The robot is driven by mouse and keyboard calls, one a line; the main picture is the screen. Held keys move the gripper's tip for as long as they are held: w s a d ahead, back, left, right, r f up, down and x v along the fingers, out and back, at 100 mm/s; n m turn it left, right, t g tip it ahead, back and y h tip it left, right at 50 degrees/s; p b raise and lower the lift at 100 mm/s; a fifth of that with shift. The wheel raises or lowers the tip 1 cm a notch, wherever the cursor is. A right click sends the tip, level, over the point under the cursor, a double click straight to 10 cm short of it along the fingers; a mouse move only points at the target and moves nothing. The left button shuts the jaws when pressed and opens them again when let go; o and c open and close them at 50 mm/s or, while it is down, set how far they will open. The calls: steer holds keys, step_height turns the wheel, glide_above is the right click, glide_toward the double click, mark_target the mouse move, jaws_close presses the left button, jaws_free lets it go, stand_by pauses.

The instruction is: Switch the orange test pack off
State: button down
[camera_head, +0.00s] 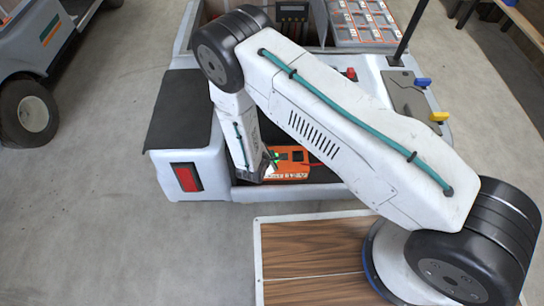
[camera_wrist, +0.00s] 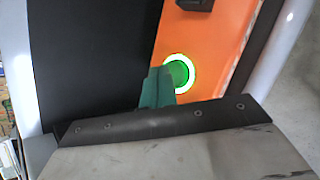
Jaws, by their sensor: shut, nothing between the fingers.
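The orange test pack (camera_head: 292,166) sits in a dark recess at the rear of the white cart (camera_head: 240,191). In the wrist view its orange face (camera_wrist: 215,45) fills the upper middle. A round green button (camera_wrist: 181,73) with a brightly lit green ring shows on that face. My gripper (camera_wrist: 158,86) is shut and empty, its teal fingertips overlapping the button's left edge in this view. I cannot tell whether they touch it. In the head view my arm covers part of the pack's left side, and a small green glow shows beside the fingertips.
A black pad (camera_head: 185,108) lies on the cart's left side, above a red tail light (camera_head: 187,177). Blue (camera_head: 423,82) and yellow (camera_head: 438,116) handles stand at its right. A wood-topped platform (camera_head: 305,262) is in front. Another cart (camera_head: 35,60) stands left, with clear floor between.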

steer(key=shift+f, duration=0.55)
stand_by(0.5)
steer(key=shift+r, duration=1)
step_height(320, 180, up, 6)
stand_by(0.5)
